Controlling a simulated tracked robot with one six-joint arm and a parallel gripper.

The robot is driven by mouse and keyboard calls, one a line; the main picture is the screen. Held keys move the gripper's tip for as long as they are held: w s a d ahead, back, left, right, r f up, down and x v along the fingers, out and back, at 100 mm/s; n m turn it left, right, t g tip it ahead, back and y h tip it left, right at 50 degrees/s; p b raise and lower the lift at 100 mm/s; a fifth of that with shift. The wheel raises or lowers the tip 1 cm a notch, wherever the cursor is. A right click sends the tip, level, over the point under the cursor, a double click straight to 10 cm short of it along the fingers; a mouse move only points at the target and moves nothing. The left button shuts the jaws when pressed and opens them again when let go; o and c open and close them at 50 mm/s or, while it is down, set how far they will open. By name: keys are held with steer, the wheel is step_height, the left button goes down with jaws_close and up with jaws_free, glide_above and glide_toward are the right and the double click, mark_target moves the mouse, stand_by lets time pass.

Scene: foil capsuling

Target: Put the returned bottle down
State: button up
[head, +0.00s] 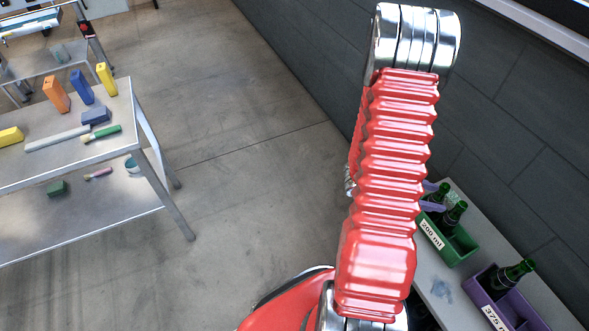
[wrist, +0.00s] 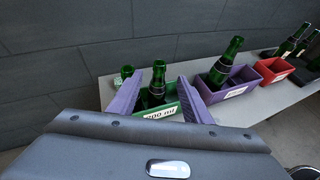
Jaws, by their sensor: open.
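My gripper (wrist: 160,78) is open, its two purple fingers spread either side of a dark green bottle (wrist: 158,82) in the wrist view. The bottle stands upright in the green crate (wrist: 162,113) labelled 200 ml; whether a finger touches it I cannot tell. A second green bottle (wrist: 126,72) shows behind the left finger, mostly hidden. In the head view my gripper (head: 434,196) shows partly behind my red arm, over the green crate (head: 462,247), with a bottle (head: 455,214) near the fingers.
A purple crate (head: 483,302) with one bottle (head: 512,273) stands beside the green one on a grey bench (head: 437,293) along the dark wall. A red crate (wrist: 277,69) and more bottles stand farther right in the wrist view. A metal table (head: 75,150) with coloured items stands left; open floor lies between.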

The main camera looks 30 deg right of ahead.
steer(key=w+a+r+m+t+y, duration=0.1)
steer(key=w+a+r+m+y, duration=0.1)
steer(key=w+a+r+m, duration=0.3)
steer(key=w+a+r+m+y, duration=0.1)
steer(key=a+r+m, duration=0.1)
steer(key=a+r, duration=0.5)
steer(key=w+a+r+m+t+y, duration=0.1)
steer(key=w+a+r+t+y, duration=0.1)
steer(key=a, duration=0.8)
steer(key=w+a+r+m+t+y, duration=0.2)
steer(key=a+r+t+y, duration=0.2)
steer(key=a+r, duration=0.3)
steer(key=w+a+r+m+t+y, duration=0.1)
steer(key=a+r+t, duration=0.4)
steer(key=a, duration=0.9)
steer(key=shift+w+a+r+m+y, duration=0.25)
steer(key=shift+w+a+m+y, duration=0.15)
steer(key=shift+y, duration=0.5)
